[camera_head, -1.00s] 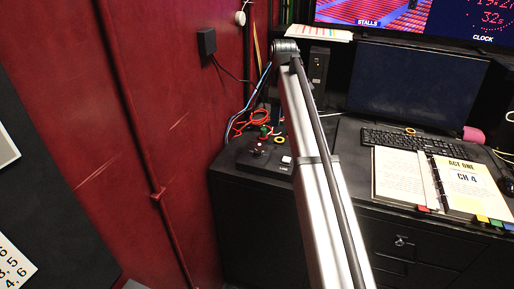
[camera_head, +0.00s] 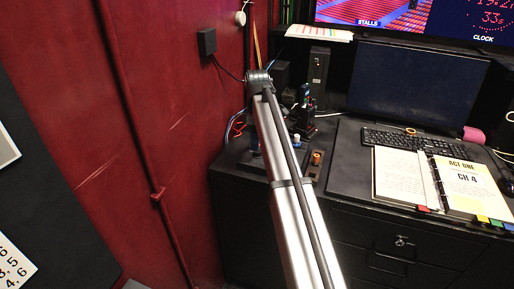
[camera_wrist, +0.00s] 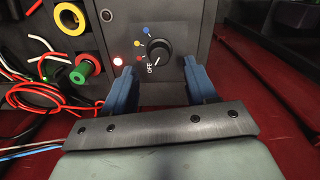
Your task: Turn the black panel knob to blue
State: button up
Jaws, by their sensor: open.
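The black panel knob (camera_wrist: 158,50) shows in the wrist view on a dark panel (camera_wrist: 175,18), with a white pointer mark that seems to point down-left toward the OFF label (camera_wrist: 151,68). A blue dot (camera_wrist: 147,29), a yellow dot (camera_wrist: 138,41) and a red dot (camera_wrist: 140,57) sit around its left side. My gripper (camera_wrist: 160,68) is open, with one blue finger on each side of the knob, slightly below it in the picture. I cannot tell whether the fingers touch it. In the head view I cannot make out the knob.
Cables and a green spool (camera_wrist: 80,75) hang at the left in the wrist view. In the head view, a keyboard (camera_head: 393,140) and an open binder (camera_head: 440,180) lie on the desk to the right.

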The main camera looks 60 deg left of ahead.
aim_at(257, 153)
jog(key=shift+f, duration=2.05)
jog(key=shift+c, duration=0.3)
jog(key=c, duration=1)
